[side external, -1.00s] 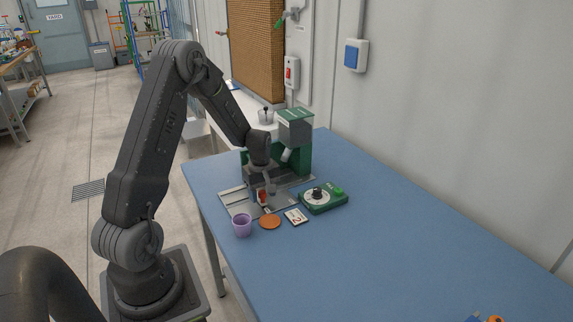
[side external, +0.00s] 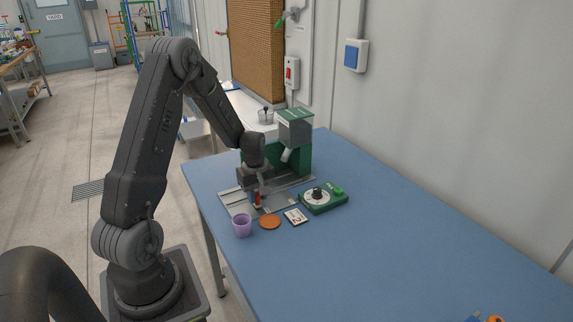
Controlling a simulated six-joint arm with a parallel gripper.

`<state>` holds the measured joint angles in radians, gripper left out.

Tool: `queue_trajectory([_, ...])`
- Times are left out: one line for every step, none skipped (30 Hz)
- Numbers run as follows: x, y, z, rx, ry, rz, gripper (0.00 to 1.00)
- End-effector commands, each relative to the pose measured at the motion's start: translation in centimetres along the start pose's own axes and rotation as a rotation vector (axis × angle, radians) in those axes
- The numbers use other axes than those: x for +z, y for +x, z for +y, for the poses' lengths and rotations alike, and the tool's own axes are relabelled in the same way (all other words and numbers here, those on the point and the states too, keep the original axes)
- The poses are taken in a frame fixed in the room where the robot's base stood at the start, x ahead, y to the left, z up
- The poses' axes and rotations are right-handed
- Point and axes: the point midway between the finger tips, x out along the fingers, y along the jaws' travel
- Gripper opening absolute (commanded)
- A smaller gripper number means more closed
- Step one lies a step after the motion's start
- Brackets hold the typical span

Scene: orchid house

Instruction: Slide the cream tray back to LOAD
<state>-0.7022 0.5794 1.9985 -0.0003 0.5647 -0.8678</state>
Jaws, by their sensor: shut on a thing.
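My gripper (side external: 259,191) points down over the grey metal slide plate (side external: 235,204) at the table's left edge. It is shut on a small upright red-orange handle (side external: 258,199). The cream tray is not clear in this view; my gripper and wrist cover the middle of the plate, and I cannot tell the tray's edges or any LOAD mark. A green machine (side external: 305,159) with a grey clear-sided hopper (side external: 295,127) stands at the back end of the plate.
A green box with a round dial and green button (side external: 324,198) sits right of the plate. In front are a purple cup (side external: 242,226), an orange disc (side external: 270,222) and a white card marked 2 (side external: 296,216). The blue table (side external: 390,240) is largely clear to the right.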

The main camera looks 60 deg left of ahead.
Motion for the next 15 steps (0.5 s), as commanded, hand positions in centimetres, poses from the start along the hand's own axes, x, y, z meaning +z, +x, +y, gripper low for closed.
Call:
queue_trajectory([-0.1, 0.0, -0.4, 0.001, -0.003, 0.001, 0.18])
queue_trajectory([-0.1, 0.0, -0.6, 0.001, -0.003, 0.001, 0.18])
queue_trajectory([0.0, 0.0, -0.8, 0.001, -0.002, 0.001, 0.18])
queue_trajectory([0.0, 0.0, -1.1, 0.000, -0.002, 0.000, 0.18])
queue_trajectory([0.0, 0.0, -1.3, 0.000, -0.002, 0.000, 0.18])
queue_trajectory([0.0, 0.0, -1.5, 0.000, -0.002, 0.001, 0.18])
queue_trajectory([-0.1, -0.1, -1.7, 0.001, -0.002, 0.001, 0.18])
queue_trajectory([-0.1, -0.1, -1.9, 0.001, -0.002, 0.001, 0.18])
queue_trajectory([-0.1, -0.1, -2.2, 0.001, -0.003, 0.001, 0.18])
queue_trajectory([-0.1, -0.1, -2.4, 0.001, -0.003, 0.001, 0.18])
queue_trajectory([-0.1, -0.1, -2.6, 0.001, -0.003, 0.001, 0.18])
queue_trajectory([-0.1, 0.0, -2.9, 0.001, -0.002, 0.001, 0.18])
queue_trajectory([-0.1, 0.0, -3.1, 0.000, -0.002, 0.001, 0.18])
queue_trajectory([-0.1, 0.0, -3.3, 0.000, -0.002, 0.001, 0.18])
queue_trajectory([-0.1, -0.1, -3.5, 0.001, -0.002, 0.001, 0.18])
